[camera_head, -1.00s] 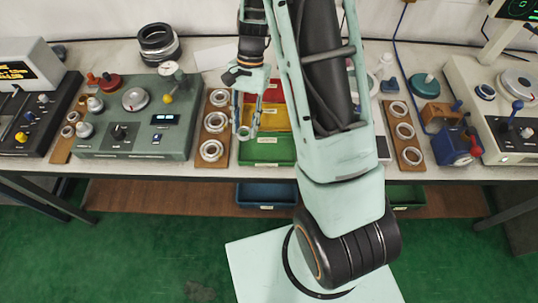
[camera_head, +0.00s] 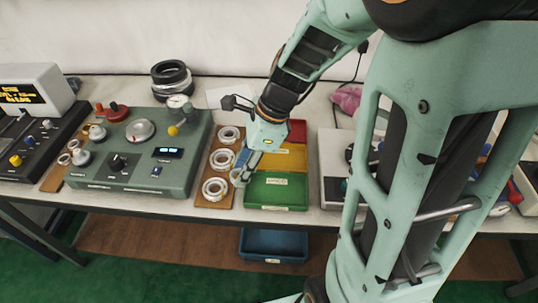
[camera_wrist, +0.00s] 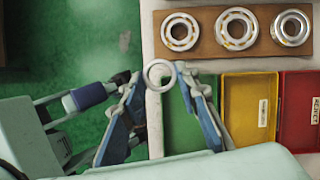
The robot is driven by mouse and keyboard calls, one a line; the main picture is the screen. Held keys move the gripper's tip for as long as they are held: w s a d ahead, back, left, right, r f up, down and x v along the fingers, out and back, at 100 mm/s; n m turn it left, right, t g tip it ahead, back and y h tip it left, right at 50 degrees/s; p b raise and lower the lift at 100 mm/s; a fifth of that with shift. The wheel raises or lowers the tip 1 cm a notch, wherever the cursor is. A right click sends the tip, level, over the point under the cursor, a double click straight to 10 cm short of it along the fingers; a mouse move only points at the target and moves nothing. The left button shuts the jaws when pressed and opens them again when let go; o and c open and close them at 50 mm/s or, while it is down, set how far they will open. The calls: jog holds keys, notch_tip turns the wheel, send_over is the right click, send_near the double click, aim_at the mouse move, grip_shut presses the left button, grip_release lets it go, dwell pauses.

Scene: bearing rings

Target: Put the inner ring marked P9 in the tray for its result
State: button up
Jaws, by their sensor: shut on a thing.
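My gripper (camera_wrist: 160,76) is shut on a small plain metal ring (camera_wrist: 159,62), held at the fingertips. No P9 marking can be read on it. In the wrist view the ring appears over the bench's front edge, beside the green tray (camera_wrist: 179,135). In the head view my gripper (camera_head: 243,172) is just left of the green tray (camera_head: 258,192), near the bearing board. A yellow tray (camera_head: 293,160) and a red tray (camera_head: 298,130) lie behind the green one. The wrist view shows the yellow tray (camera_wrist: 240,135) and red tray (camera_wrist: 290,140) with labels.
A wooden board (camera_head: 218,174) with three bearings lies left of the trays. Left of it stands a green test device (camera_head: 135,165) with knobs. Stacked black rings (camera_head: 171,80) stand behind. A blue bin (camera_head: 273,243) is below the bench. My arm hides the right side.

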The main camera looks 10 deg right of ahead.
jog(key=d+f, duration=0.2)
jog(key=d, duration=0.3)
jog(key=b, duration=0.1)
send_over(275, 192)
jog(key=d, duration=0.1)
notch_tip(275, 192, down, 6)
jog(key=shift+s+r, duration=0.15)
jog(key=shift+d+f+b, duration=0.15)
jog(key=shift+f+b, duration=0.1)
jog(key=shift+f, duration=0.65)
jog(key=shift+d+f+b, duration=0.1)
jog(key=shift+f+b, duration=0.15)
jog(key=shift+f, duration=0.6)
jog(key=shift+f, duration=0.1)
jog(key=shift+f, duration=0.15)
jog(key=o, duration=1.1)
jog(key=shift+o, duration=0.2)
